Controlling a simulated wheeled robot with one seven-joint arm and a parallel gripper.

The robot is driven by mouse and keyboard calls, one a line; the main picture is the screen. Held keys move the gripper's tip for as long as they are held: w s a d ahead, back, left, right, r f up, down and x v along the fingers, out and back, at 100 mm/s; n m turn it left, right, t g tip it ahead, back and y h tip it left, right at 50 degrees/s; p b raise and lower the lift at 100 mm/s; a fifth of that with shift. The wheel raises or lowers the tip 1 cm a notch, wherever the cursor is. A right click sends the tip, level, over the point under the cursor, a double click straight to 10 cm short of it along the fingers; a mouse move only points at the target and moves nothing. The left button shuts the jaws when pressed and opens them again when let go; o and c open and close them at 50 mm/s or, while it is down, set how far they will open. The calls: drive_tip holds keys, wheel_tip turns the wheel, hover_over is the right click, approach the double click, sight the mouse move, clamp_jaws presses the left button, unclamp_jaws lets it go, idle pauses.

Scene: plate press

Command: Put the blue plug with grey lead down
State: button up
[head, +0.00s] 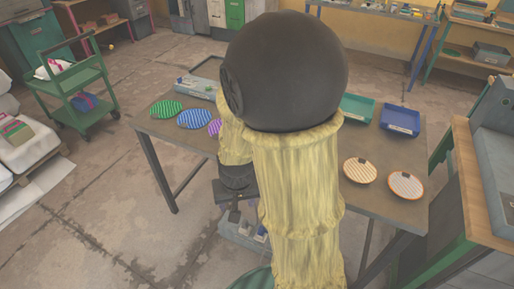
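My arm in its yellow cover fills the middle of the head view. My gripper (233,213) points down beside it, in front of the near edge of the table. It is small and dark here, and I cannot tell whether its fingers are open or shut or hold anything. I cannot make out a blue plug with a grey lead. A greyish container with some blue in it (243,237) shows low below the gripper, partly hidden by my arm.
The table (300,165) bears striped discs in green (166,108), blue (195,118) and purple (214,127) at left, two pale striped discs (360,171) at right, a green tray (357,107) and a blue tray (400,120). A green trolley (72,85) stands left. Floor at lower left is clear.

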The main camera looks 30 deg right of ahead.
drive_tip(key=w+d+f+m+h+b, duration=0.3)
drive_tip(key=w+d+f+m+h, duration=0.35)
drive_tip(key=f, duration=0.35)
drive_tip(key=w+a+r+m+t+h+b, duration=0.1)
drive_tip(key=w+a+r+t+h, duration=0.1)
drive_tip(key=w+r+t+h, duration=0.2)
drive_tip(key=w+r+t, duration=0.2)
drive_tip(key=w+r, duration=0.2)
drive_tip(key=shift+w+r+b, duration=0.15)
drive_tip(key=shift+w+b, duration=0.15)
drive_tip(key=shift+b, duration=0.1)
drive_tip(key=b+x, duration=0.1)
drive_tip(key=x, duration=1.1)
drive_tip(key=shift+w+d, duration=0.1)
drive_tip(key=shift+w, duration=0.05)
